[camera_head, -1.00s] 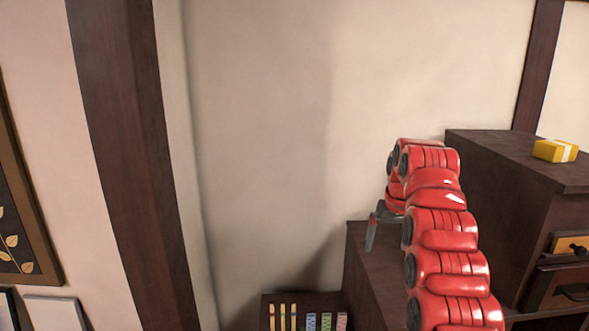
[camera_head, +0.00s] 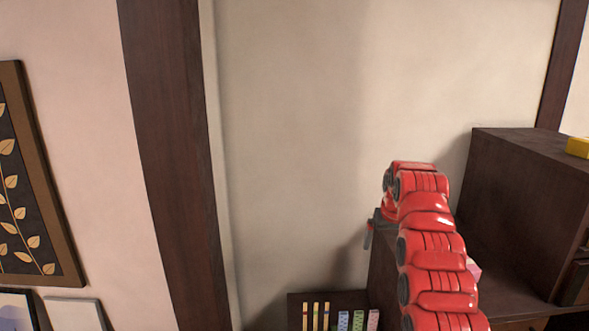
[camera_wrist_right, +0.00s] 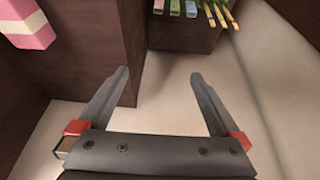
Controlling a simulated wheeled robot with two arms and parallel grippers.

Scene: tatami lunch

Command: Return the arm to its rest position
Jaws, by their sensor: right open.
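My right arm is red and reaches up and forward on the right of the head view. Its gripper (camera_head: 368,234) shows only in part at the arm's far end, beside the dark wooden cabinet (camera_head: 520,200). In the right wrist view the right gripper (camera_wrist_right: 157,75) has its two grey fingers wide apart with nothing between them. My left gripper is in neither view.
A dark rack (camera_head: 296,312) with several coloured sticks and strips stands low against the wall. A pink and white object (camera_wrist_right: 28,22) sits at the wrist view's upper left. A yellow box (camera_head: 578,147) lies on the cabinet. A wooden post (camera_head: 175,150) stands left.

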